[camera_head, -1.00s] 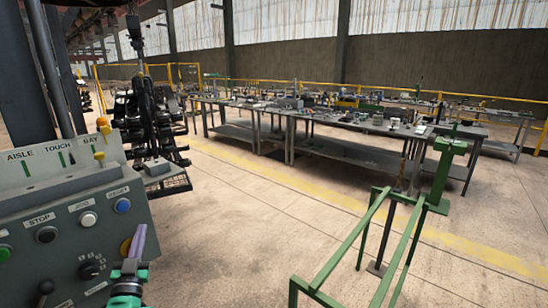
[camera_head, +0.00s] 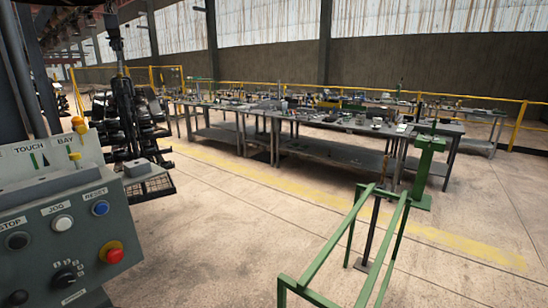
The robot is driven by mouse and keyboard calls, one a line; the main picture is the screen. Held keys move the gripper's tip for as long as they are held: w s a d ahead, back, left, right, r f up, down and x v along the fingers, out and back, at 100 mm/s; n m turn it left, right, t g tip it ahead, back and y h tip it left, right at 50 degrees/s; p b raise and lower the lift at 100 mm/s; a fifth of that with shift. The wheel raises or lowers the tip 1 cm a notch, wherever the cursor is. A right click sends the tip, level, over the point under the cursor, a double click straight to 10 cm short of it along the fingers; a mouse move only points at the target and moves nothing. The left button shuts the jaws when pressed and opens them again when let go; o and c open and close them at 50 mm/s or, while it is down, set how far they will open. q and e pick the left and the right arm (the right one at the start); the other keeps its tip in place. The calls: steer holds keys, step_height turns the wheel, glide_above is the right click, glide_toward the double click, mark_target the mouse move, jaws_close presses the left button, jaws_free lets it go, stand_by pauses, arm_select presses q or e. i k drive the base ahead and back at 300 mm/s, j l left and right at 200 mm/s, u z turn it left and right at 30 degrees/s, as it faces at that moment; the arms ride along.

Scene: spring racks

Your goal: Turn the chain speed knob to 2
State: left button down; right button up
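The grey control panel (camera_head: 35,245) stands at the left edge of the head view. A black rotary knob (camera_head: 64,277) with small numbers around its top sits low on the panel, above a small white label (camera_head: 74,297) too small to read. The number it points to is too small to tell. Neither of my grippers shows in the head view now, and nothing visible touches the knob.
Near the knob are a red emergency button (camera_head: 114,256), a white JOG button (camera_head: 62,223), a blue RESET button (camera_head: 100,208) and a black STOP button (camera_head: 17,241). A green metal frame (camera_head: 345,240) stands front right. Workbenches (camera_head: 330,125) stand behind open floor.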

mark_target(64, 279)
steer(key=u, duration=1.55)
